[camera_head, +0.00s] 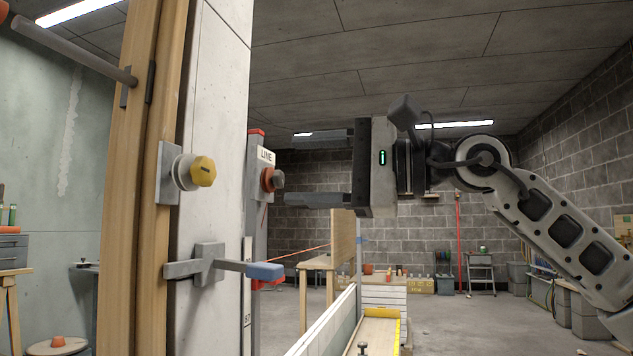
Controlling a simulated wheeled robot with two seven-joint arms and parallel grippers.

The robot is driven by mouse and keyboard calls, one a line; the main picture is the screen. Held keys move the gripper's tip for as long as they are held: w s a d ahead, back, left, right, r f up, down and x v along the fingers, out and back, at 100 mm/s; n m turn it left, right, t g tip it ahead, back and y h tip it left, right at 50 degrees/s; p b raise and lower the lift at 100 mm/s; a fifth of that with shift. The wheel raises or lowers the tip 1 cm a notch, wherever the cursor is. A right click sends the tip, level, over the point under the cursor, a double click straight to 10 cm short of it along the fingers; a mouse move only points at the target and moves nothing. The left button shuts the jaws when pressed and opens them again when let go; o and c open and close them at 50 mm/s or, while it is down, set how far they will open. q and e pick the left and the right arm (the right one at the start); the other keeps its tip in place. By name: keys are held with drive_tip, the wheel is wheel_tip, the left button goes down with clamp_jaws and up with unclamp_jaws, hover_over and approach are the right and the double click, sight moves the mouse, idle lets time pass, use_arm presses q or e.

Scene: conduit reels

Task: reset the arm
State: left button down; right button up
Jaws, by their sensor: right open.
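My right gripper (312,166) is on the arm that comes in from the right. Its two dark fingers point left and are spread apart, one above the other, with nothing between them. It hangs in the air just right of an orange-and-grey knob (270,180) below a "LINE" label. My right arm (560,225) is bent and slopes down to the lower right edge. My left gripper does not show.
A wooden door frame (150,150) stands close at left, with a yellow knob (203,171) and a lever handle with a blue tip (264,270). A wooden table (318,262) stands behind. Open floor (470,325) lies at lower right.

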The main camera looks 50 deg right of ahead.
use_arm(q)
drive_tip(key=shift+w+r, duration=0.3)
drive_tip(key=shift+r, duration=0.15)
use_arm(e)
drive_tip(key=shift+s+d, duration=0.1)
drive_tip(key=shift+s, duration=0.2)
